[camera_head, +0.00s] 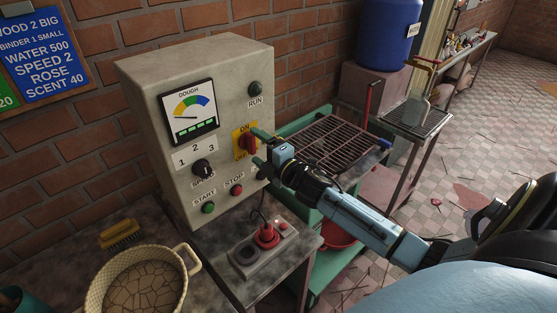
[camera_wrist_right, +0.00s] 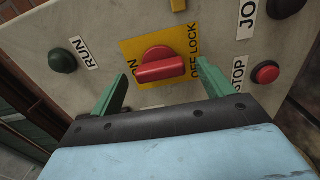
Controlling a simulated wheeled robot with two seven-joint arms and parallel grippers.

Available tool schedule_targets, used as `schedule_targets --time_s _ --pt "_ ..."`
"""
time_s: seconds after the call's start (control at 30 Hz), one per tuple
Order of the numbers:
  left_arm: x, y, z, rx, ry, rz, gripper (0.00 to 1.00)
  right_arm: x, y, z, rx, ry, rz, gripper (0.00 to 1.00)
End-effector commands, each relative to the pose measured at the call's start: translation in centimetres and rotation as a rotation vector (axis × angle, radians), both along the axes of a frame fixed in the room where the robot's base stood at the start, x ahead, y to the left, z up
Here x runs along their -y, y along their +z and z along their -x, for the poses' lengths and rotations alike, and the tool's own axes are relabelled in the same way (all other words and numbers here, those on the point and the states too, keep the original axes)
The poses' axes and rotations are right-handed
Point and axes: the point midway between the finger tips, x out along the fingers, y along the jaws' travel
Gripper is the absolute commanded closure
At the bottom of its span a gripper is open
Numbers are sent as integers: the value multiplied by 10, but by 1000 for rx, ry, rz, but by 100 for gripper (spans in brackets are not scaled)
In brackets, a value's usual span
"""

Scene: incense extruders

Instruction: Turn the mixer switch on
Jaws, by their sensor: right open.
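The mixer switch is a red rotary knob (camera_head: 249,142) on a yellow plate on the front of the grey control box (camera_head: 135,90). In the head view the knob stands roughly upright, with ON above it. In the right wrist view the red knob (camera_wrist_right: 162,66) lies crosswise between labels ON and OFF LOCK; which one it is set to I cannot tell. My right gripper (camera_head: 259,150) is open in front of the switch. In the right wrist view its two green fingers (camera_wrist_right: 162,72) point at opposite ends of the knob, without visible grip. My left gripper is not in view.
The box also has a dough gauge (camera_head: 188,111), RUN lamp (camera_head: 255,88), speed knob (camera_head: 202,167), green START button (camera_head: 208,207) and red STOP button (camera_head: 237,190). A wire rack (camera_head: 335,140) is to the right.

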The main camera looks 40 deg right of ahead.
Motion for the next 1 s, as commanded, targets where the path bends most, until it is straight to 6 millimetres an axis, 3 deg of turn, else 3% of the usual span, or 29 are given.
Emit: schedule_targets --time_s 0.5,0.7,1.0 --pt "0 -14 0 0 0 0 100 7 -2 94 -3 0 -2 20" --pt "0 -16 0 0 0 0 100 8 -1 113 -2 0 -3 20" --pt "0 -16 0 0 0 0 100 9 0 117 0 0 -2 20"
